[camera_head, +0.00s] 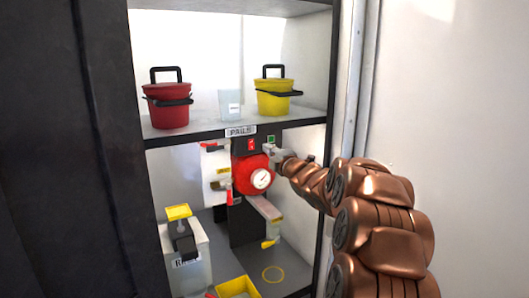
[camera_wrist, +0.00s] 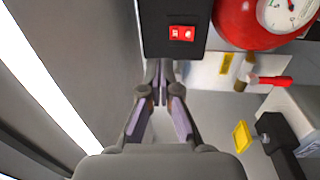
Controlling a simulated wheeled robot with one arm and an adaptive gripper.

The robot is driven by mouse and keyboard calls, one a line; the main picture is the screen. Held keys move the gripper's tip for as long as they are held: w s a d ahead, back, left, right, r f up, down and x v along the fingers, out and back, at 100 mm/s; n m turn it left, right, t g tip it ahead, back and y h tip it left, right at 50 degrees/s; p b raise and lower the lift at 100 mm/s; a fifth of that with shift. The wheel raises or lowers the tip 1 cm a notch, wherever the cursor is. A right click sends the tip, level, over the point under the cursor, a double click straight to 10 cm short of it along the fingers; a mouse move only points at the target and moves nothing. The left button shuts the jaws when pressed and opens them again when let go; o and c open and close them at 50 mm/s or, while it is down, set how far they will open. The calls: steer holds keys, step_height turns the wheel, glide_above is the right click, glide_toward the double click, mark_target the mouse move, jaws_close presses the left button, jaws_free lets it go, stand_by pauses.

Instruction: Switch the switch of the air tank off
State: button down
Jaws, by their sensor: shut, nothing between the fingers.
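The air tank (camera_head: 253,172) is a red rounded body with a white dial gauge (camera_head: 261,179), on a black panel in the cabinet. A small red rocker switch (camera_head: 251,145) sits on the black panel above the tank. In the wrist view the red switch (camera_wrist: 182,33) is on a dark box, with the red tank (camera_wrist: 240,25) and its gauge to the right. My gripper (camera_head: 279,154) is shut and empty, just right of the tank and switch in the head view. In the wrist view its fingertips (camera_wrist: 159,68) are below the switch, apart from it in the picture; contact with the box is unclear.
A red bucket (camera_head: 168,105), a clear beaker (camera_head: 231,105) and a yellow bucket (camera_head: 275,97) stand on the shelf above. Red-handled valves (camera_head: 214,147) are left of the tank. A container with a yellow-topped pump (camera_head: 186,255) stands lower left. A dark door (camera_head: 60,150) borders the left.

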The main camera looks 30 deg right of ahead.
steer(key=shift+s+a+r+b, duration=0.1)
steer(key=shift+s+r+b, duration=0.1)
steer(key=shift+s, duration=0.7)
steer(key=shift+s+r+b, duration=0.1)
steer(key=shift+s+b, duration=0.05)
steer(key=shift+s, duration=0.75)
steer(key=shift+f, duration=0.1)
steer(key=s+a+f+m+g+h, duration=0.2)
steer(key=s+a+f+m+g, duration=1)
steer(key=s+a+f, duration=0.45)
steer(key=s+a+f+m+g+y, duration=0.1)
steer(key=s+a+f+g, duration=0.1)
steer(key=s, duration=0.9)
steer(key=s+a+f+m+g+p, duration=0.1)
steer(key=s+a+m+g, duration=0.1)
steer(key=s+a+g, duration=0.2)
steer(key=s+a+f+m+g+y, duration=0.1)
steer(key=s+a, duration=0.6)
steer(key=s, duration=1.1)
steer(key=shift+a+f+m+g+y, duration=0.3)
steer(key=shift+f+m+g, duration=0.45)
steer(key=shift+g, duration=0.35)
